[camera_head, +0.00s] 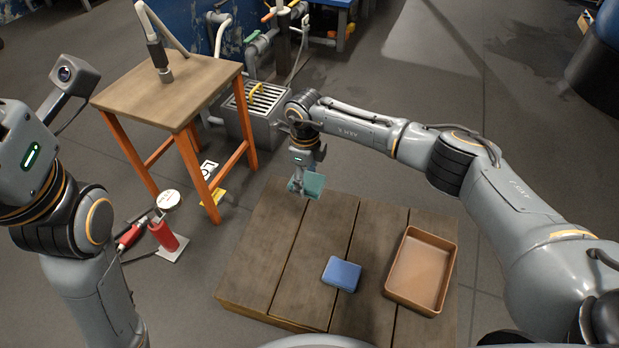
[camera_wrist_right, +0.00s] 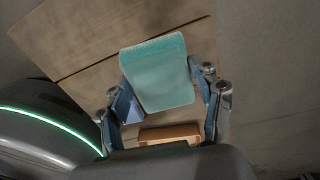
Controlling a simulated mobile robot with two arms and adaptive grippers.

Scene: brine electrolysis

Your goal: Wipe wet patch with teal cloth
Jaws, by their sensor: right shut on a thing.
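The teal cloth (camera_head: 313,185) is held by my right gripper (camera_head: 301,186) above the far left part of the low wooden platform (camera_head: 262,262). In the right wrist view, the cloth (camera_wrist_right: 158,72) spans the space between the two fingers of my right gripper (camera_wrist_right: 165,95), which is shut on it. I cannot make out a wet patch on the platform; the cloth and gripper cover part of the boards. My left arm shows at the left of the head view, but its gripper fingers are not in view.
A blue sponge-like block (camera_head: 341,274) and a brown tray (camera_head: 389,285) lie on the platform, right of the cloth. An orange-legged table (camera_head: 190,85) stands to the left, with a red device (camera_head: 163,236) on the floor nearby. A grated metal box (camera_head: 262,128) stands behind the platform.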

